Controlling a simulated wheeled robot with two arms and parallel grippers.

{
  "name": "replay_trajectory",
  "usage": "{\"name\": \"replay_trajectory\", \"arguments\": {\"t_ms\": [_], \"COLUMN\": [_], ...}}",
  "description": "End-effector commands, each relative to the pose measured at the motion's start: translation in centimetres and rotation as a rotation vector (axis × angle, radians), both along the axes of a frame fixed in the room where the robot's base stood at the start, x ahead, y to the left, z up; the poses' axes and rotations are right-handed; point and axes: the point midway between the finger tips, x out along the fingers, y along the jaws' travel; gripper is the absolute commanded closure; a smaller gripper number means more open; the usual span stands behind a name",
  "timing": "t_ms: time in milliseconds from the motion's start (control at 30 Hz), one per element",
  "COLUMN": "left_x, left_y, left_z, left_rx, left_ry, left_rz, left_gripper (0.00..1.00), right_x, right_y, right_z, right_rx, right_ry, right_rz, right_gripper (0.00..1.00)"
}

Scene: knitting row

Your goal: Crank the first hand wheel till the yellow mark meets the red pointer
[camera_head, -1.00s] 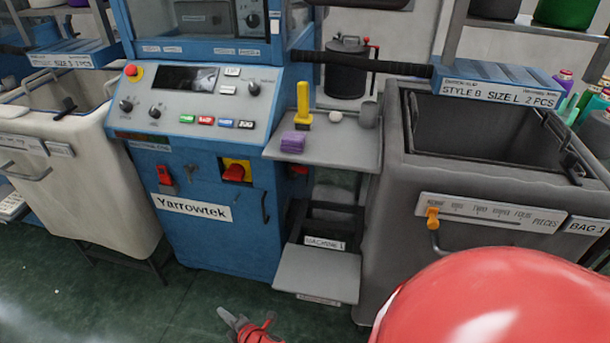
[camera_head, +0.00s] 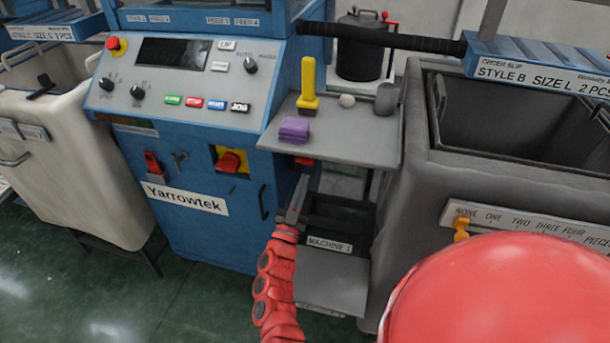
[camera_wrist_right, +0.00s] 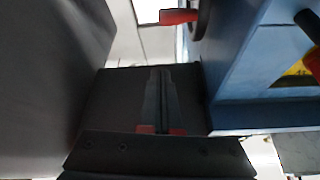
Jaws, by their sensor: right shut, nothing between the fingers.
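In the right wrist view, part of a dark rounded piece (camera_wrist_right: 201,22) shows at the top beside the blue machine's side, with a red piece (camera_wrist_right: 178,16) next to it. I cannot tell whether these are the hand wheel and red pointer. In the head view a small red piece (camera_head: 304,161) shows under the shelf, on the machine's right side. No yellow mark on a wheel is visible. My right gripper (camera_head: 297,193) is shut and empty, below the shelf at the machine's right side; its fingers (camera_wrist_right: 161,100) show in the wrist view. My left gripper is not in view.
The blue Yarrowtek machine (camera_head: 215,225) stands left of my right gripper. A grey shelf (camera_head: 350,145) above it holds a purple block, a yellow-handled tool and small items. A grey bin (camera_head: 412,190) stands close on the right. A lower step (camera_head: 335,285) lies below.

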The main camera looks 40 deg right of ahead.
Motion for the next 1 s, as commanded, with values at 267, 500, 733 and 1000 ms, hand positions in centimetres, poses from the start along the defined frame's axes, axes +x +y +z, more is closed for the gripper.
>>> {"name": "replay_trajectory", "arguments": {"t_ms": [267,500,733,1000], "left_x": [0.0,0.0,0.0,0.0], "left_y": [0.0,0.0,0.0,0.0], "left_z": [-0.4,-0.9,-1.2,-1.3], "left_rx": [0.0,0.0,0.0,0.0], "left_ry": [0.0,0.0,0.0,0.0], "left_rz": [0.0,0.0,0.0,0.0], "left_gripper": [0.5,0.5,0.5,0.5], "right_x": [3.0,5.2,5.7,5.7], "right_y": [-4.0,-6.3,-6.3,-6.2], "right_z": [2.6,2.7,0.7,0.0], "right_rx": [-0.005,-0.005,-0.005,-0.003], "right_ry": [0.001,0.009,0.006,0.007], "right_rz": [0.001,0.007,0.005,0.004], "right_gripper": [1.0,1.0,1.0,1.0]}}
